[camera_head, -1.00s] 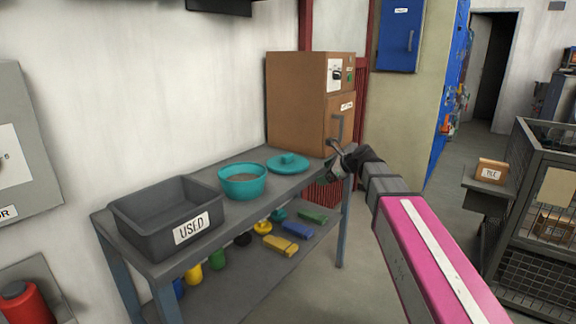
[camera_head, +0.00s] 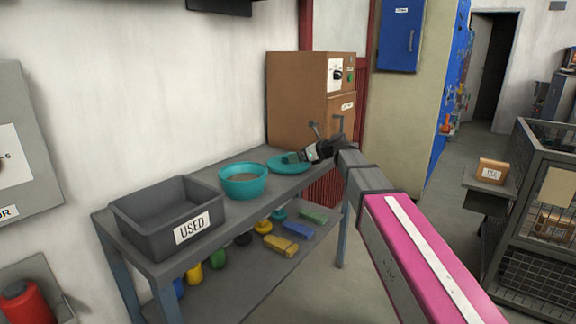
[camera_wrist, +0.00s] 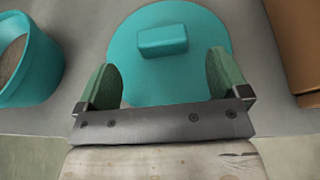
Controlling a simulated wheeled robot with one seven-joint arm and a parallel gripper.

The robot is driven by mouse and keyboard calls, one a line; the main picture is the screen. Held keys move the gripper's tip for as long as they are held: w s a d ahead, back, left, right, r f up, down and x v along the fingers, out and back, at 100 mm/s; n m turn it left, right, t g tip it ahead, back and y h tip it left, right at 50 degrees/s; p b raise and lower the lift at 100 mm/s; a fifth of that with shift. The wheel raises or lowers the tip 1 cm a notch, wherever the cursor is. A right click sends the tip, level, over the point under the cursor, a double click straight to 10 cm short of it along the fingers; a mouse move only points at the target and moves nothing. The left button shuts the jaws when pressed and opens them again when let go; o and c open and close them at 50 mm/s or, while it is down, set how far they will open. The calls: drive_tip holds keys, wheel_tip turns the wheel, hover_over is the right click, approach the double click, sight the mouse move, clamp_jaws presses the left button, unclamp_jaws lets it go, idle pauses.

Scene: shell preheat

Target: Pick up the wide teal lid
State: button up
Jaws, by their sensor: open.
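The wide teal lid (camera_head: 283,170) lies flat on the bench top, between the teal bowl and the brown oven. In the wrist view the lid (camera_wrist: 185,80) is a round disc with a block-shaped handle (camera_wrist: 163,41) raised on it. My gripper (camera_wrist: 165,72) is open, with its two green fingers spread over the near part of the lid. The handle is beyond the fingertips, roughly in line with the gap between them. In the head view my gripper (camera_head: 300,157) partly hides the lid and its handle.
The teal bowl (camera_head: 243,189) with brownish contents stands left of the lid. A grey bin (camera_head: 150,226) labelled USED is at the bench's left end. The brown oven (camera_head: 290,105) stands close behind the lid. The lower shelf holds several coloured items.

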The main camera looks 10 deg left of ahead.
drive_tip(key=x, duration=0.4)
drive_tip(key=shift+w+f, duration=0.1)
drive_tip(key=shift+f, duration=0.05)
drive_tip(key=shift+d, duration=0.1)
drive_tip(key=c, duration=1)
drive_tip(key=shift+c, duration=0.2)
